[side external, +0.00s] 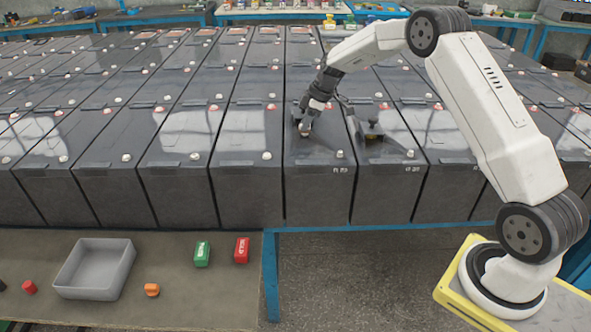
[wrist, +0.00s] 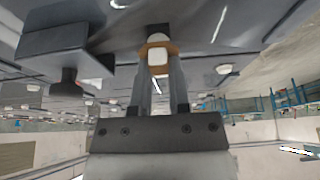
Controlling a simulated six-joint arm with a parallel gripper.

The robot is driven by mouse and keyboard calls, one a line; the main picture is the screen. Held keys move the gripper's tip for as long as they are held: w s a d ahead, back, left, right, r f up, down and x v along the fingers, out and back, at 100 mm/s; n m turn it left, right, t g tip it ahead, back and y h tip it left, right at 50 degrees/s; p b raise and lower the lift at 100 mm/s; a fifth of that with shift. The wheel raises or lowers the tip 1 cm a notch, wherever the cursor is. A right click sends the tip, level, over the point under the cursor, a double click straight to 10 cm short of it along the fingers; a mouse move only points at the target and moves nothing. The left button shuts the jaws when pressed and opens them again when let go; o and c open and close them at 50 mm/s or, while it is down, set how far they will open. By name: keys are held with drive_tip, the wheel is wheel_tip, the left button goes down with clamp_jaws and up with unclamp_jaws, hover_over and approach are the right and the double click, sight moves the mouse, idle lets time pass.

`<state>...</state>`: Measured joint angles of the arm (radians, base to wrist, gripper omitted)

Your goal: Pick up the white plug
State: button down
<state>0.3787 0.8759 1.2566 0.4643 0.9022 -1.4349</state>
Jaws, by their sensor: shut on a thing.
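My gripper (side external: 304,128) is low over the top of a dark grey battery (side external: 318,172) in the front row. In the wrist view my gripper (wrist: 158,74) has its two fingers close together on a white plug (wrist: 157,58). A tan-orange ring shows around the plug, close to the battery top. In the side view the plug is small and mostly hidden by the fingers. I cannot tell whether it is clear of the battery.
A dark raised block (side external: 373,130) stands on the battery just right of my gripper. Other batteries with white and red plugs fill the rows. A grey open tray (side external: 95,268), green box (side external: 202,254) and red box (side external: 242,250) are on the front-left table.

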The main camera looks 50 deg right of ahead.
drive_tip(key=s+a+r, duration=0.3)
drive_tip(key=s+r, duration=0.7)
drive_tip(key=s, duration=0.3)
drive_tip(key=shift+s+r, duration=0.3)
drive_tip(key=shift+r, duration=0.1)
drive_tip(key=shift+a, duration=0.1)
drive_tip(key=shift+r, duration=1)
idle(1.4)
drive_tip(key=shift+r, duration=1.1)
drive_tip(key=shift+r, duration=0.65)
drive_tip(key=shift+r, duration=0.35)
